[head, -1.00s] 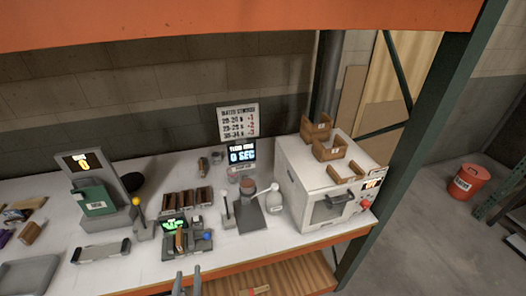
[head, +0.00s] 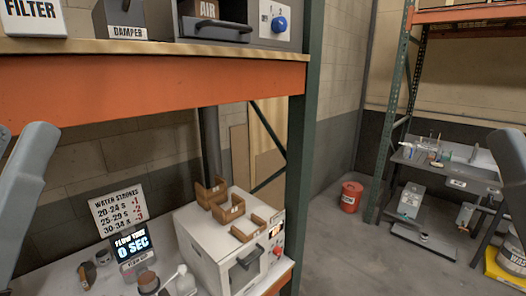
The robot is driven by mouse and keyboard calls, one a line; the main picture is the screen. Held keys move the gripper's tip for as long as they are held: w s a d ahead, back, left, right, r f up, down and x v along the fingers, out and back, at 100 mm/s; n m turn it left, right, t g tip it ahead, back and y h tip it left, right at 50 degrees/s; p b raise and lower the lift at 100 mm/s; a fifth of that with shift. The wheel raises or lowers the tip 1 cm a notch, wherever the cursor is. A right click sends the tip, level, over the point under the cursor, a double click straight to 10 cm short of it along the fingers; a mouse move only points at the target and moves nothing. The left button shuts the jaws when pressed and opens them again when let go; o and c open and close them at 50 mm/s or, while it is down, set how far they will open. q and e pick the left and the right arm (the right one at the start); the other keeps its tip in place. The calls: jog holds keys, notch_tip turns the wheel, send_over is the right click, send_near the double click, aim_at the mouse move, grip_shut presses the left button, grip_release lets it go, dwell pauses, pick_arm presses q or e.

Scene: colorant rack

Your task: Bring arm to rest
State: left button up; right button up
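A grey link of my arm (head: 24,195) rises along the left edge in the head view. Another grey link of mine (head: 514,165) shows at the right edge, cut off by the frame. No fingertips of either gripper are visible, so I cannot see whether they are open or shut. Neither visible link appears to touch anything.
An orange shelf beam (head: 150,95) crosses above the bench. A white oven-like machine (head: 215,250) carries brown open boxes (head: 228,212). A timer display (head: 131,247) reads 0 SEC. A red bucket (head: 351,197) stands on open floor, with a sink bench (head: 450,172) farther right.

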pick_arm(q)
notch_tip(320, 180, up, 17)
jog(key=p, duration=1.7)
jog(key=shift+w+m, duration=0.2)
jog(key=shift+m, duration=0.1)
